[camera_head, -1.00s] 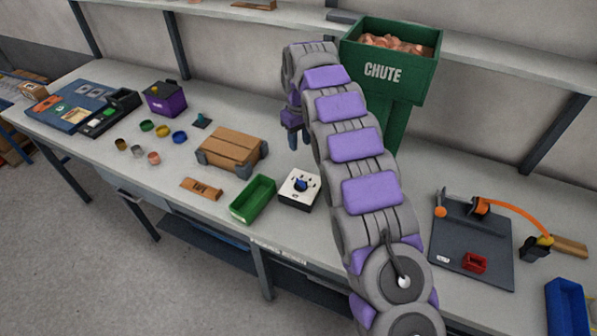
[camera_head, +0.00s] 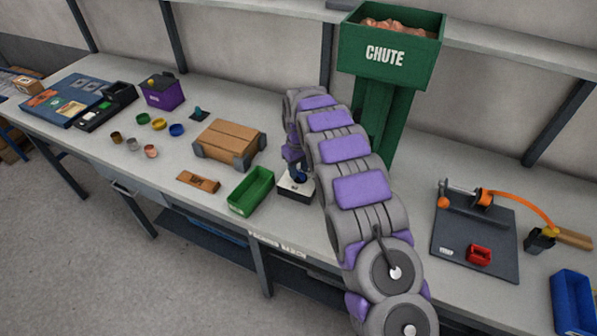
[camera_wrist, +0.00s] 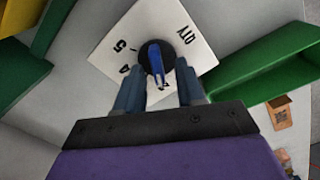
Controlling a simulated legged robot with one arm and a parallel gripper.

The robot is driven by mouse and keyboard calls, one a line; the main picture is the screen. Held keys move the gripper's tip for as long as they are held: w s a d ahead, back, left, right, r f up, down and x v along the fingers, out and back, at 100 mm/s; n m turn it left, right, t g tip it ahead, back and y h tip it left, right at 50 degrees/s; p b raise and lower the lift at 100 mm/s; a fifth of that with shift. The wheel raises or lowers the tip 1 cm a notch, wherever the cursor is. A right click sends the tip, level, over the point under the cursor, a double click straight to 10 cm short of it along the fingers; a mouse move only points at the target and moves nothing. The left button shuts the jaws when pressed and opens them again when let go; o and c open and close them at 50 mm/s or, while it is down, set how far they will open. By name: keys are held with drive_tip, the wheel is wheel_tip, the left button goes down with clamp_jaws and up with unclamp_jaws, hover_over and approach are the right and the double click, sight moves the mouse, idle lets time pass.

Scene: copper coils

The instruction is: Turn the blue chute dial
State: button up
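The blue chute dial (camera_wrist: 156,62) is a blue pointer on a dark round base, on a white box (camera_wrist: 112,42) with black markings including "QTY" and "5". In the head view the white box (camera_head: 287,190) stands on the bench, and my gripper and arm partly cover it. My gripper (camera_wrist: 159,76) is open above the box in the wrist view. Its two fingers are apart, with the dial's pointer between them near the fingertips. I cannot tell whether either finger touches the dial. The green chute (camera_head: 390,55) holds copper-coloured pieces and stands behind my arm.
A green tray (camera_head: 250,191) sits close left of the dial box. A brown carton (camera_head: 228,140) lies behind that tray. A dark board (camera_head: 472,245) with an orange-handled tool and a red part lies at the right. A blue bin (camera_head: 573,300) sits at the front right.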

drive_tip(key=shift+d+f, duration=0.15)
drive_tip(key=shift+f, duration=0.2)
clamp_jaws()
